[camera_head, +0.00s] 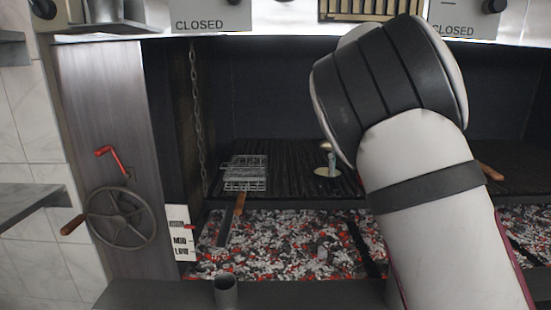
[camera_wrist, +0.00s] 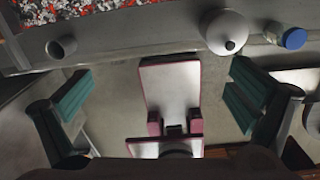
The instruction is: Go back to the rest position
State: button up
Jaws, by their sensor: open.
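My gripper (camera_wrist: 160,98) shows in the wrist view with its two teal-padded fingers spread wide apart. It is open, and nothing is between the pads. Behind the gap is a white and pink part of my own body, farther below. In the head view my white arm with dark bands crosses the right half of the picture, and the gripper itself cannot be seen there.
The grill has a dark grate (camera_head: 290,155) with a wire basket (camera_head: 245,174) above glowing embers (camera_head: 285,245). A handwheel (camera_head: 121,218) is at left. A short tube (camera_wrist: 62,47), a white lidded pot (camera_wrist: 225,32) and a blue-capped jar (camera_wrist: 292,39) stand along the front ledge.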

jog(key=s+d+r+n+t+y, duration=0.2)
jog(key=s+n+y, duration=0.1)
jog(key=s+n, duration=1.6)
jog(key=s+a+f+n+t+h, duration=0.1)
jog(key=s+f+n, duration=0.1)
jog(key=s+n, duration=0.5)
jog(key=s+a+f+n+t+h, duration=0.1)
jog(key=s+f+n+t+h, duration=0.1)
jog(key=s+n, duration=0.6)
jog(key=n, duration=0.3)
jog(key=shift+s+a+f+n, duration=0.2)
jog(key=shift+a+f+n, duration=0.05)
jog(key=shift+a+n, duration=0.05)
